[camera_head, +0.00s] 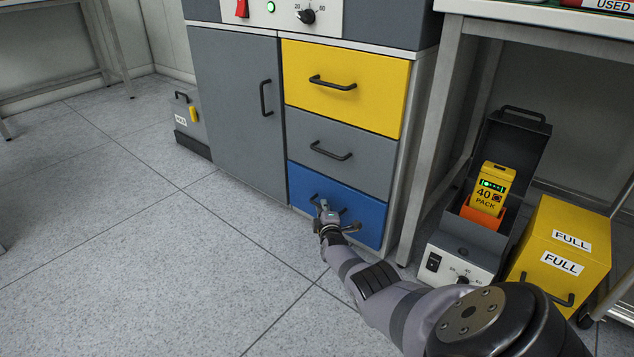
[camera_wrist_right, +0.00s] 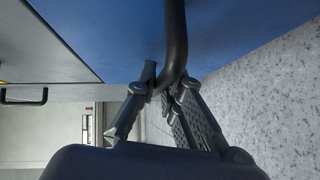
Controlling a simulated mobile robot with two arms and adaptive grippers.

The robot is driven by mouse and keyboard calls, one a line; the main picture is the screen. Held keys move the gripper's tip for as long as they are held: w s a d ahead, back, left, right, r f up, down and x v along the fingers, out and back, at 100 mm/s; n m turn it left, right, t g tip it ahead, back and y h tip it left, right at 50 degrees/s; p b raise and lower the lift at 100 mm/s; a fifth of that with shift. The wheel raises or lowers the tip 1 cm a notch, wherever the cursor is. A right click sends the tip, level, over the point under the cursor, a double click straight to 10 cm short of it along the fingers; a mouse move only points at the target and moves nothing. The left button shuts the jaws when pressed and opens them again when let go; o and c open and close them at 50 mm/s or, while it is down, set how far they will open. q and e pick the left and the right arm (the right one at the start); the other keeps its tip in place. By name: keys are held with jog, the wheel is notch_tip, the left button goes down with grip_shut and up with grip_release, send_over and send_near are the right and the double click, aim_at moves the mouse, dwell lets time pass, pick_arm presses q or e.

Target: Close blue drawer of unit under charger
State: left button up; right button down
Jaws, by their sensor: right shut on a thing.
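The blue drawer (camera_head: 365,217) is the lowest of three drawers in the grey unit (camera_head: 235,110), which stands under the charger (camera_head: 285,12) with its red switch and dial. Its front looks flush or nearly flush with the drawers above; I cannot tell a small gap. My right gripper (camera_head: 329,211) is at the blue front, shut on its black handle (camera_head: 314,197). In the right wrist view, the fingers (camera_wrist_right: 161,88) close around the dark handle bar (camera_wrist_right: 175,40) in front of the blue face (camera_wrist_right: 110,25). My left gripper is not in view.
A yellow drawer (camera_head: 375,92) and a grey drawer (camera_head: 370,168) above look shut. On the right, an open dark case with a yellow pack (camera_head: 490,190) and a yellow FULL box (camera_head: 565,235) stand near my arm. The floor at left is clear.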

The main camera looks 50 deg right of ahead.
jog(key=shift+d, duration=0.25)
jog(key=c, duration=1.7)
grip_release()
jog(key=shift+a, duration=0.1)
jog(key=shift+a, duration=0.1)
jog(key=shift+a+f, duration=0.1)
jog(key=shift+a, duration=0.1)
jog(key=shift+v, duration=3.6)
jog(key=shift+d, duration=0.2)
